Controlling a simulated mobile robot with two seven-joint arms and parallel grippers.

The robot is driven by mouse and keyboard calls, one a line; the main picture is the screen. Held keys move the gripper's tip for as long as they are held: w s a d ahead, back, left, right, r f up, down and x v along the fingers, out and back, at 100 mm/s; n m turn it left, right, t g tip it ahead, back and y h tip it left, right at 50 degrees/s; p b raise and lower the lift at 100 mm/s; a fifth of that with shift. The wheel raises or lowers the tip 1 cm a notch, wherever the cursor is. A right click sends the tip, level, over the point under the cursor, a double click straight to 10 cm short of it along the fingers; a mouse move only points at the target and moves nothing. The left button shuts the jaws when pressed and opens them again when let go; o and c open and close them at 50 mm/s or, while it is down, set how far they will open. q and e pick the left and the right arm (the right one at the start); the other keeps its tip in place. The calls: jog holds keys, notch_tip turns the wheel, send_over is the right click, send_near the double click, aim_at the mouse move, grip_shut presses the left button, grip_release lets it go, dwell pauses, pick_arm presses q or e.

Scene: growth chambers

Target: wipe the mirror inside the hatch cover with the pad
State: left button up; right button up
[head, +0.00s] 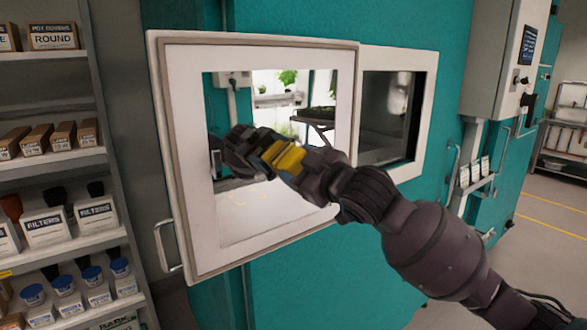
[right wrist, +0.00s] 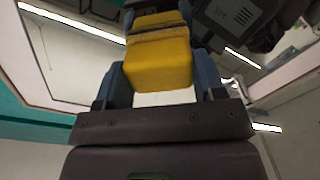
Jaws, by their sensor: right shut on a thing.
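The hatch cover (head: 180,150) stands open, its pale frame around a mirror (head: 240,210). The mirror reflects plants, shelves and my own dark arm. My right gripper (head: 283,153), with blue fingers, is shut on a yellow pad (head: 290,160) in front of the mirror's middle. In the right wrist view the pad (right wrist: 158,68) sits between the two fingers, and its reflection shows just beyond its far end. The pad is touching or very close to the glass; I cannot tell which. My left gripper is not in view.
The hatch opening (head: 429,100) with its white frame is right of the cover, in a teal wall (head: 300,290). Shelves with boxes and bottles (head: 70,230) stand close at the left. A grey control box (head: 497,60) hangs at the right, with open floor beyond.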

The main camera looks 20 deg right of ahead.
jog(key=shift+w+d, duration=0.25)
jog(key=shift+d, duration=0.25)
jog(key=shift+w+d, duration=0.2)
jog(key=shift+d, duration=0.3)
jog(key=shift+s+a, duration=0.1)
jog(key=shift+a, duration=0.05)
jog(key=shift+s+a, duration=0.35)
jog(key=shift+a, duration=0.55)
jog(key=shift+s+a, duration=0.35)
jog(key=shift+a, duration=0.5)
jog(key=shift+s, duration=0.1)
jog(key=v, duration=0.8)
jog(key=shift+s, duration=0.35)
jog(key=shift+d, duration=0.15)
